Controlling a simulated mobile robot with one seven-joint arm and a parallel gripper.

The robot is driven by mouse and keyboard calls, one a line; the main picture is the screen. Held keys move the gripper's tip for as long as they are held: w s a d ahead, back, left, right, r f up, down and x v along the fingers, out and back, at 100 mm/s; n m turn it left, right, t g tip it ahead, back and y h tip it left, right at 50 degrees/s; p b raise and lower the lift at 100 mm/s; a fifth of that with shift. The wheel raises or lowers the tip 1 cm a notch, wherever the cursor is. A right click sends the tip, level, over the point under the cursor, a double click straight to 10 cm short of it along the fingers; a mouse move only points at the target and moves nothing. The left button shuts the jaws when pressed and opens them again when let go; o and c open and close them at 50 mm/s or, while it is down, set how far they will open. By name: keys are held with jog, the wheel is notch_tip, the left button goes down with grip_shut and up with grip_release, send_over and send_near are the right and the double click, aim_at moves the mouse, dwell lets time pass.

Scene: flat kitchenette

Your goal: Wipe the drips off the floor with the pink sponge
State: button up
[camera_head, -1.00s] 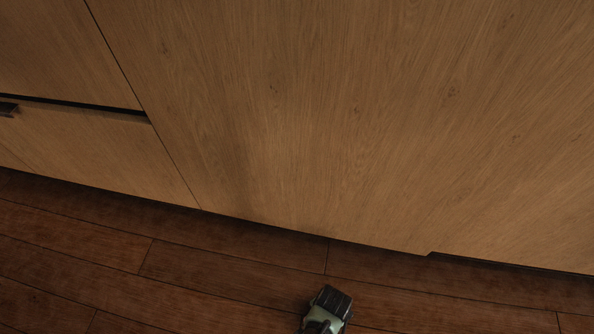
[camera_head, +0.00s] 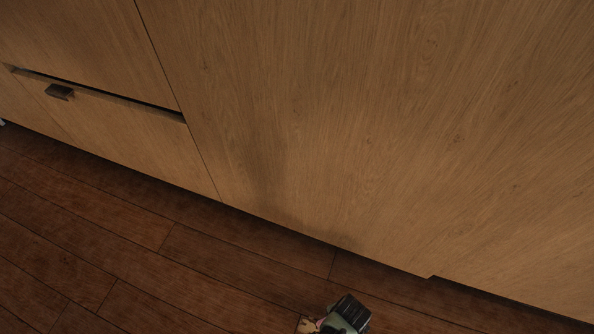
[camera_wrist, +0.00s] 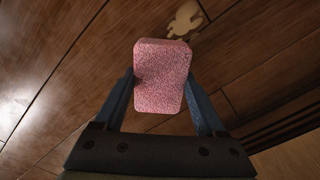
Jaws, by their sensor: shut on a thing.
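The pink sponge (camera_wrist: 161,77) is a speckled block held between the two blue fingers of my gripper (camera_wrist: 161,90) in the wrist view. The fingers press on its left and right sides. A cream-coloured drip (camera_wrist: 185,18) lies on the wooden floor just beyond the sponge's far edge in the wrist view. The sponge covers part of the floor there, so I cannot tell whether it touches the drip. In the head view my gripper (camera_head: 338,318) is at the bottom edge, low over the floor, with a small pale patch (camera_head: 305,325) to its left.
Wooden cabinet fronts (camera_head: 380,130) rise behind my gripper, with a drawer handle (camera_head: 59,92) at the left. Dark plank floor (camera_head: 120,235) is clear to the left. A bright glare lies on the floor at the left of the wrist view.

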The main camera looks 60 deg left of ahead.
jog(key=shift+r+p, duration=1.25)
jog(key=shift+r, duration=0.25)
